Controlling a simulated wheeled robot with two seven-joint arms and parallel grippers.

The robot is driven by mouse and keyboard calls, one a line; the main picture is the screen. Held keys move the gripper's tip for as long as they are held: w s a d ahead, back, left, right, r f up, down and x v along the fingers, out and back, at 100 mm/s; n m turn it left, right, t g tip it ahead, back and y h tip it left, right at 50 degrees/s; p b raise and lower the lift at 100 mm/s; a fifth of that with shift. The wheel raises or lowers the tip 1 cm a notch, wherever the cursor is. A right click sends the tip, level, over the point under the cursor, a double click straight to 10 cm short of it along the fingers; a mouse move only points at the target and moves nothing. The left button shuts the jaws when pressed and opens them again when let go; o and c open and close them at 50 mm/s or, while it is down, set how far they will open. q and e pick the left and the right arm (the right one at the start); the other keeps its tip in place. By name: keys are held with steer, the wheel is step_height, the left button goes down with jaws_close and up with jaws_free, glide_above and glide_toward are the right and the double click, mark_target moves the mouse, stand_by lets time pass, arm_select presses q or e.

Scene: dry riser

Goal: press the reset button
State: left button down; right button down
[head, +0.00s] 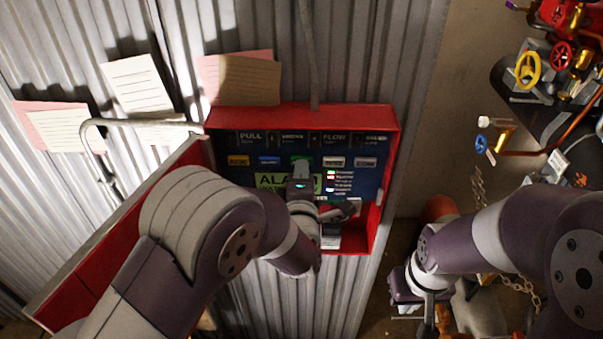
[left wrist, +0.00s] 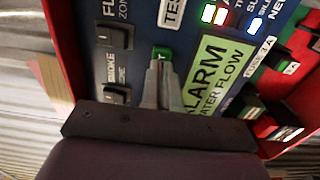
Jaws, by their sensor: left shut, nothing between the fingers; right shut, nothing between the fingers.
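A red alarm box (head: 395,150) with a blue panel stands open on the corrugated wall. The green button (head: 303,159) is in the middle of the row of coloured buttons. In the left wrist view the green button (left wrist: 164,52) shows a letter T; the rest of its label is hidden behind my fingers. My left gripper (head: 301,171) is shut and empty, its fingertips at the green button; I cannot tell whether they touch or press it. It also shows in the left wrist view (left wrist: 160,68). My right gripper (head: 405,300) is shut, low at the right, away from the panel.
Yellow (head: 238,160), blue (head: 269,160), white (head: 334,162) and grey (head: 366,162) buttons flank the green one. Black switches line the top. The box's red door (head: 120,235) stands open at the left. Valves and pipes (head: 530,70) are at the far right.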

arm_select(q)
steer(key=shift+w, duration=0.15)
steer(key=s+b, duration=0.1)
steer(key=s, duration=0.5)
steer(key=shift+b, duration=0.35)
